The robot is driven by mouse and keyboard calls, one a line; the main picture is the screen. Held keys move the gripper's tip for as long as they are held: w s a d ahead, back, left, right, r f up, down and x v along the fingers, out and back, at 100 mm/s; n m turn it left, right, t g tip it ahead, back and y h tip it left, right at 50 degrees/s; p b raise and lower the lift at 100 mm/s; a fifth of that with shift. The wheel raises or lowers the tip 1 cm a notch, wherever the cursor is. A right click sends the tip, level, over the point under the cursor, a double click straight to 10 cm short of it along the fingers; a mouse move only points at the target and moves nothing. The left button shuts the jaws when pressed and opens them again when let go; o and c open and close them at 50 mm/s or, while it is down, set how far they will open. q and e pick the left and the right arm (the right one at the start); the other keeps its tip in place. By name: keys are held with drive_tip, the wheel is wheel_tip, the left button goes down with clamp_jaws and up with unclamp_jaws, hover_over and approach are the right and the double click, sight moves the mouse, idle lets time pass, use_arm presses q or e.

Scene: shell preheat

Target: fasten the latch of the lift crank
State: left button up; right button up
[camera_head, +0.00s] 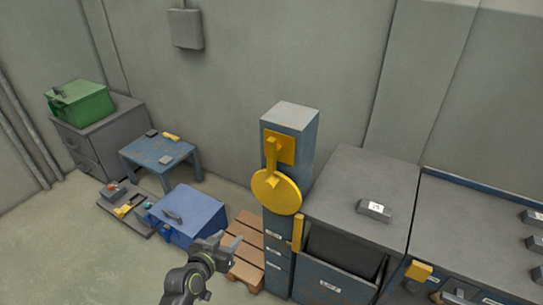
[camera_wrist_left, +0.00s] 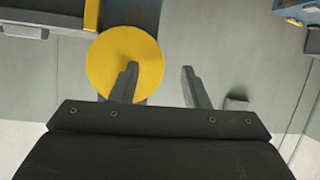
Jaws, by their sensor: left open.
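The lift crank is a round yellow disc (camera_head: 278,192) on the front of a blue-grey column (camera_head: 291,122). A yellow bar (camera_head: 271,153) runs from a square yellow plate (camera_head: 287,148) down to the disc. I cannot tell which part is the latch. My left gripper (camera_head: 234,247) is open and empty, low and to the left of the column, apart from the disc. In the left wrist view the disc (camera_wrist_left: 108,55) lies beyond the left gripper (camera_wrist_left: 159,68), and one finger overlaps it in the picture. My right gripper is not in view.
A wooden pallet (camera_head: 247,237) and a blue box (camera_head: 186,216) stand left of the column. A grey cabinet (camera_head: 345,185) stands close on its right, with a labelled block (camera_head: 374,211) on top. A blue table (camera_head: 157,152) is farther back left. Floor at the left front is clear.

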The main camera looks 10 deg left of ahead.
sight(269, 150)
use_arm(q)
drive_tip(key=d+r+m+t+h, duration=0.1)
drive_tip(key=d+r+t+h, duration=0.1)
drive_tip(key=r, duration=0.9)
drive_tip(key=d+r+m+t+h, duration=0.1)
drive_tip(key=d+r+m+t, duration=0.1)
drive_tip(key=r, duration=0.8)
drive_tip(key=p+x, duration=0.3)
drive_tip(key=x, duration=1.4)
drive_tip(key=shift+w+d+f, duration=0.1)
drive_tip(key=shift+w+f, duration=0.05)
drive_tip(key=shift+w, duration=0.05)
clamp_jaws()
